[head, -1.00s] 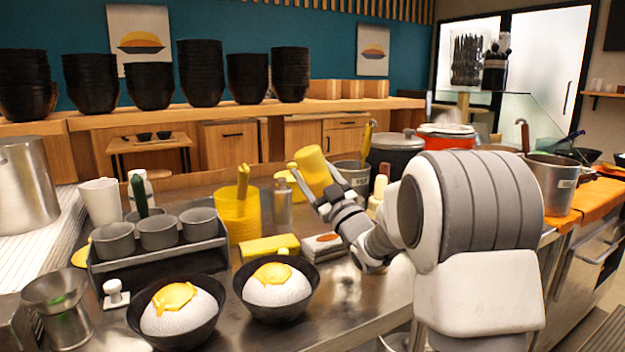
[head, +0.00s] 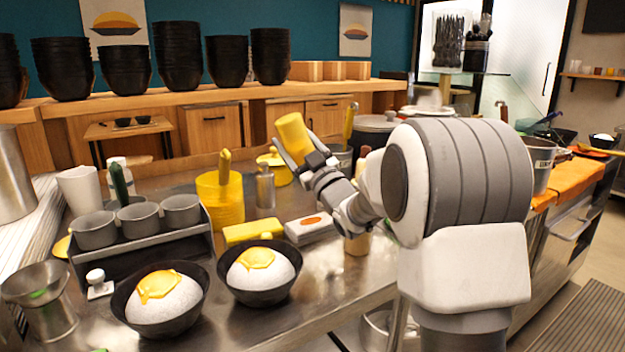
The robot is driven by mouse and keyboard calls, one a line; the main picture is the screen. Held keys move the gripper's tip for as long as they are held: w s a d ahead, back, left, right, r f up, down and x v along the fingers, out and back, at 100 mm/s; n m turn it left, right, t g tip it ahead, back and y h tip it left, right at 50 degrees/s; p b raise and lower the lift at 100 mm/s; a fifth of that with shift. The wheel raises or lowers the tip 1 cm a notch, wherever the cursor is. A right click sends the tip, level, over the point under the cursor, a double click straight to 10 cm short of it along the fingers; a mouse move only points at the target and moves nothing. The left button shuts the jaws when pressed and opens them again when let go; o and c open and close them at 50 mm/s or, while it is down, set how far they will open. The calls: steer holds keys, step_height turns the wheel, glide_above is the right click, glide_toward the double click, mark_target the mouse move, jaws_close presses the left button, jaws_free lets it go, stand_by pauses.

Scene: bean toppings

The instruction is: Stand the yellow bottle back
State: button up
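The yellow bottle (head: 294,137) is in my gripper (head: 305,160), above the steel counter (head: 345,270) in the head view. It is tilted, with its upper end leaning left. My gripper's fingers are around its lower part and look shut on it. The lower end of the bottle is partly hidden by the fingers, so I cannot make out its tip. The bottle is clear of the counter and shows in front of the wooden cabinets.
Below it are a yellow lidded pot (head: 277,171), a steel shaker (head: 265,190), a yellow jug (head: 220,202), a yellow block (head: 252,230) and two topped bowls (head: 258,297). A dark pot (head: 374,128) stands behind my arm. Some bare counter shows near the front edge.

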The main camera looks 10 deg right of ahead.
steer(key=shift+r+p, duration=0.95)
steer(key=shift+r, duration=1.6)
steer(key=shift+s+f, duration=0.1)
steer(key=shift+s, duration=0.05)
